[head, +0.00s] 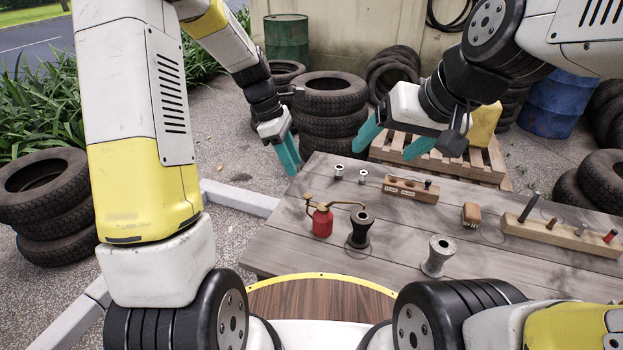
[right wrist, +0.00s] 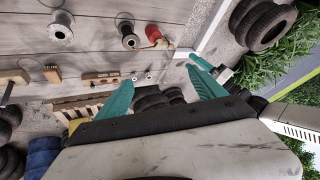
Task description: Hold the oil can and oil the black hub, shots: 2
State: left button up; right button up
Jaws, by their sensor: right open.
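The red oil can (head: 322,222) stands upright on the table, with a brass lever on its left and a thin spout curving right. The spout's end is by the top of the black hub (head: 359,232); I cannot tell whether they touch. Both also show in the right wrist view, the can (right wrist: 152,33) beside the hub (right wrist: 129,41). My right gripper (head: 384,152) is open and empty above the table's far edge; its spread fingers show in the right wrist view (right wrist: 159,75). My left gripper (head: 289,158) is beyond the table's far left, apart from the can, its fingers seen edge-on.
A silver hub (head: 437,258) stands right of the black hub. Tyres (head: 332,95) and a pallet (head: 480,158) stand beyond the table.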

aim_at(322, 216)
jog(key=w+a+f+m+g+y, duration=0.1)
jog(key=w+a+f, duration=0.5)
jog(key=a+f, duration=0.15)
jog(key=w+a+f+y, duration=0.1)
jog(key=w+a+f, duration=0.5)
jog(key=a, duration=0.3)
jog(key=f+h, duration=0.1)
jog(key=f, duration=0.4)
jog(key=s+f+m+g+h, duration=0.1)
jog(key=f+h, duration=0.1)
jog(key=f, duration=0.4)
jog(key=f+h, duration=0.2)
jog(key=f, duration=0.4)
jog(key=shift+s+a+f+m, duration=0.1)
jog(key=shift+s+f+m, duration=0.15)
jog(key=shift+s+m, duration=0.1)
jog(key=shift+h, duration=0.6)
jog(key=w+d, duration=0.2)
jog(key=d, duration=0.1)
jog(key=w+d+r, duration=0.1)
jog(key=d, duration=0.1)
jog(key=shift+d, duration=0.1)
jog(key=shift+w+d+f, duration=0.1)
jog(key=shift+w+d, duration=0.15)
jog(key=shift+w+d+f, duration=0.1)
jog(key=shift+w+f, duration=0.05)
jog(key=shift+f, duration=0.15)
jog(key=x, duration=0.6)
jog(key=shift+w+f, duration=0.25)
jog(key=shift+f, duration=0.05)
